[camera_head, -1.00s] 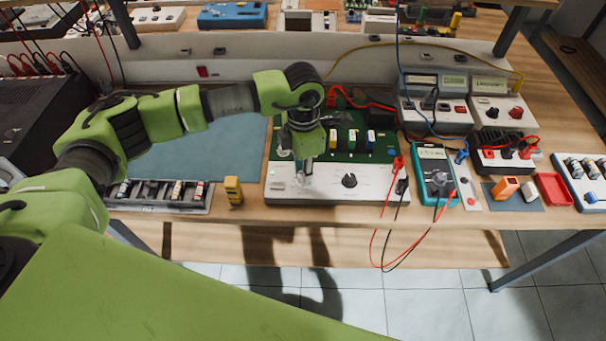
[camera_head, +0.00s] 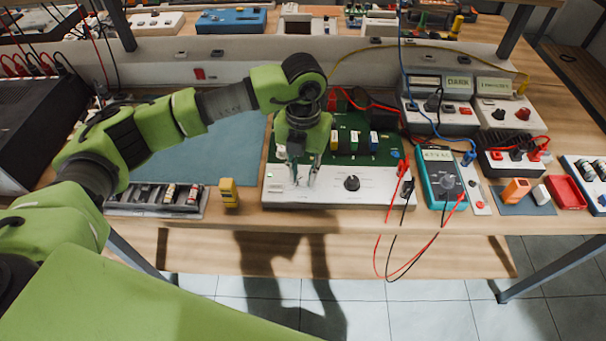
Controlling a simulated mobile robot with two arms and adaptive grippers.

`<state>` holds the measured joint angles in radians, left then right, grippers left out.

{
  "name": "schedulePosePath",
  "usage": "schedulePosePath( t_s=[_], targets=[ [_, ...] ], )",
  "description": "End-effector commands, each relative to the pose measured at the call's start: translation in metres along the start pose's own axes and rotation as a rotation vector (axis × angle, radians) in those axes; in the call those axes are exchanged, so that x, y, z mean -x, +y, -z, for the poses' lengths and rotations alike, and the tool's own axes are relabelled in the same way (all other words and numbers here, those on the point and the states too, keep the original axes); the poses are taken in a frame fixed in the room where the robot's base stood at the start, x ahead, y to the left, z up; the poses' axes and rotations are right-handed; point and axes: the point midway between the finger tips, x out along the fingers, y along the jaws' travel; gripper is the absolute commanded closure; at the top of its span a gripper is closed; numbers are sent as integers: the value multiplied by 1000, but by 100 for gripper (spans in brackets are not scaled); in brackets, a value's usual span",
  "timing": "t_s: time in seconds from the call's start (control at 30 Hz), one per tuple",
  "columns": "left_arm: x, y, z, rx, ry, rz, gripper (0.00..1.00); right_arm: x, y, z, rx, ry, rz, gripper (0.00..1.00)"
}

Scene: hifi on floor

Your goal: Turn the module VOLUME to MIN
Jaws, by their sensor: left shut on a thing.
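The module is a white front panel (camera_head: 400,190) with a green circuit board (camera_head: 385,150) behind it, on the wooden bench. A black round knob (camera_head: 352,183) stands on the panel, right of my left gripper. My left gripper (camera_head: 303,181) points down onto the left part of the panel. Its two fingers are closed around a small knob there, which they mostly hide. I cannot read the panel's labels or tell where that knob points. My right gripper is not in view.
A yellow block (camera_head: 229,192) and a tray of small parts (camera_head: 155,200) stand left of the module. A teal multimeter (camera_head: 441,180) with red and black leads stands close on the right. Loose leads hang over the bench's front edge.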

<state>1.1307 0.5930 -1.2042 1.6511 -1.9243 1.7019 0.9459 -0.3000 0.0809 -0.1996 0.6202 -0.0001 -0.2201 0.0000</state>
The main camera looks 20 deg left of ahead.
Motion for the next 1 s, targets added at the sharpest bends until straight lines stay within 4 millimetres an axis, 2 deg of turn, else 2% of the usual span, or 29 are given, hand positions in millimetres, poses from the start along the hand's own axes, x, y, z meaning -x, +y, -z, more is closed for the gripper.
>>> schedulePosePath(
  t_s=[0.3, 0.8, 0.83, 0.87, 0.9, 1.0],
  targets=[
    [2, 0, -2, 106, -6, 1, 100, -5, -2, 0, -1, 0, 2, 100],
    [2, 0, -2, 123, -6, 1, 100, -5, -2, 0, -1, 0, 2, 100],
    [2, 0, -2, 123, -7, 1, 73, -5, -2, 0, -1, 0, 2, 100],
    [2, 0, -2, 123, -6, 1, 65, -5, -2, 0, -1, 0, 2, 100],
    [2, 0, -2, 122, -6, 1, 62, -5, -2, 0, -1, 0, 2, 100],
    [2, 0, -1, 122, -4, 1, 62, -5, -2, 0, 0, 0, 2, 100]
  ],
)
